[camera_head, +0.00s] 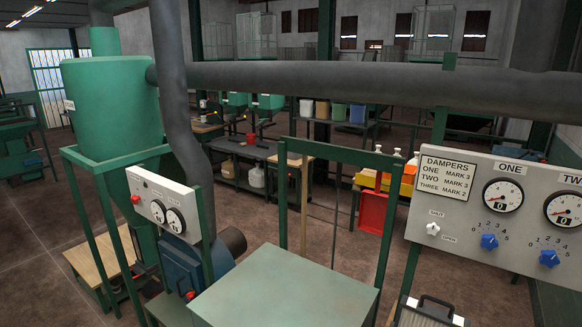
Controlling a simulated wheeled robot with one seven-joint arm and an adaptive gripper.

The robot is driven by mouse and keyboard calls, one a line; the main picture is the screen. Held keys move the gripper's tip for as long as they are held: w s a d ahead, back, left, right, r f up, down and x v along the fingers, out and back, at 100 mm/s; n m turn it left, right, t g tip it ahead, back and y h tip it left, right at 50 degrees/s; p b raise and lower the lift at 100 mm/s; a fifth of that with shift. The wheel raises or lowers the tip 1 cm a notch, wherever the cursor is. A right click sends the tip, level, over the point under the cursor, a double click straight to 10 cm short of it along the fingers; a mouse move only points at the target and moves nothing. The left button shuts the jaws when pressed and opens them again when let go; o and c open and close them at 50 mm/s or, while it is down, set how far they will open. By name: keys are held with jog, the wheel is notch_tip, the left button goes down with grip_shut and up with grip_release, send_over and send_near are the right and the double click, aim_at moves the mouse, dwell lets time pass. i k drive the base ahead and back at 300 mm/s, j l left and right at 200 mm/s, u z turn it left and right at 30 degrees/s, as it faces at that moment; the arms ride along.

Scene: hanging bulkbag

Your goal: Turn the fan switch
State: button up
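A grey-white panel (165,186) with two round gauges and a red button (135,199) is at left centre, beside a blue machine housing (184,268) that looks like the fan. Small lettering on this panel is too small to read. No label saying fan is legible, so I cannot tell which control is the fan switch. My gripper is not in view.
The right panel has a DAMPERS sign (447,174), gauges ONE (503,196) and TWO (564,209), and blue knobs (489,241). A green-topped table (285,290) stands in front. A thick grey duct (350,82) crosses above. A green hopper (112,110) stands left.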

aim_at(133, 199)
jog(key=u, duration=1.3)
jog(key=i+j+u, duration=0.1)
jog(key=i+j, duration=0.15)
jog(key=i, duration=0.6)
jog(key=i+j+u, duration=0.1)
jog(key=i+j, duration=0.15)
jog(key=i, duration=0.6)
jog(key=i+j+u, duration=0.1)
jog(key=i, duration=0.75)
